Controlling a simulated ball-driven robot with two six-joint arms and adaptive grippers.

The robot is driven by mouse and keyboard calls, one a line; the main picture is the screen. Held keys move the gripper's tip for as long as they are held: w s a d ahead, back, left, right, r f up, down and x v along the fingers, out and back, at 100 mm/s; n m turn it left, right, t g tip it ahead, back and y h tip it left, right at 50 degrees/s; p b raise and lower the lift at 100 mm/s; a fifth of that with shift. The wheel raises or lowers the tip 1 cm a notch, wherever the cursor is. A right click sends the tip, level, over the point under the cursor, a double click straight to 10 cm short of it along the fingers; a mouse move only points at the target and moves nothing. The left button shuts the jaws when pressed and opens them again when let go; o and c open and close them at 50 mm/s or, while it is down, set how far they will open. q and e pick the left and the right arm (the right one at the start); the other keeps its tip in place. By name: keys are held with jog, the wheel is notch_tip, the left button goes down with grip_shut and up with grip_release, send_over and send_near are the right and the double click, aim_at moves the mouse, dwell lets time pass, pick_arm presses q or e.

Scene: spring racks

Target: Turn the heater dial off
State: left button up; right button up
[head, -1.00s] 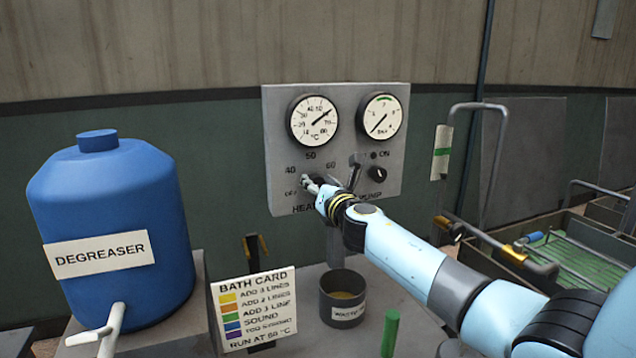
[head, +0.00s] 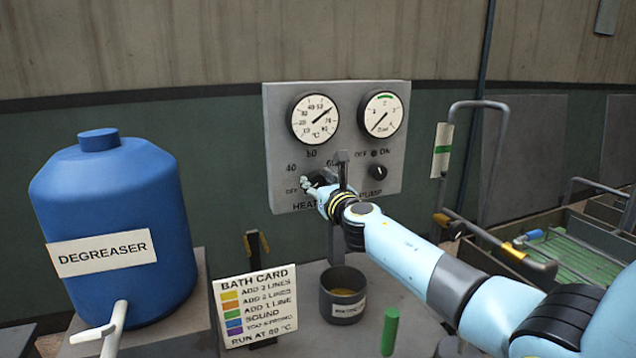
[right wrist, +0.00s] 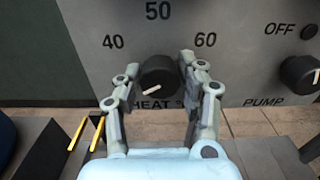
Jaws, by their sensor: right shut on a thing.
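The heater dial (head: 317,179) is a round black knob on the grey wall panel (head: 278,120). In the right wrist view the dial (right wrist: 158,76) has a pale pointer mark low on its face, slanting toward the lower left. My right gripper (head: 324,173) is at the panel, shut on the dial. In the right wrist view its fingers (right wrist: 160,66) stand on either side of the knob. The head view shows OFF at the lower left of the dial; in the wrist view I cannot make out that label. My left gripper is not in view.
The pump knob (head: 377,172) is to the right on the panel, below two gauges. A blue degreaser drum (head: 110,210), a bath card (head: 255,308), a dark cup (head: 342,305) and a green cylinder (head: 390,332) stand below. Metal tanks (head: 570,262) are at right.

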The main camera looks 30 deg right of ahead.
jog(key=shift+f, duration=0.15)
jog(key=o, duration=0.9)
jog(key=shift+o, duration=1.3)
jog(key=shift+s, duration=0.1)
jog(key=v, duration=1.1)
jog(key=shift+s, duration=0.4)
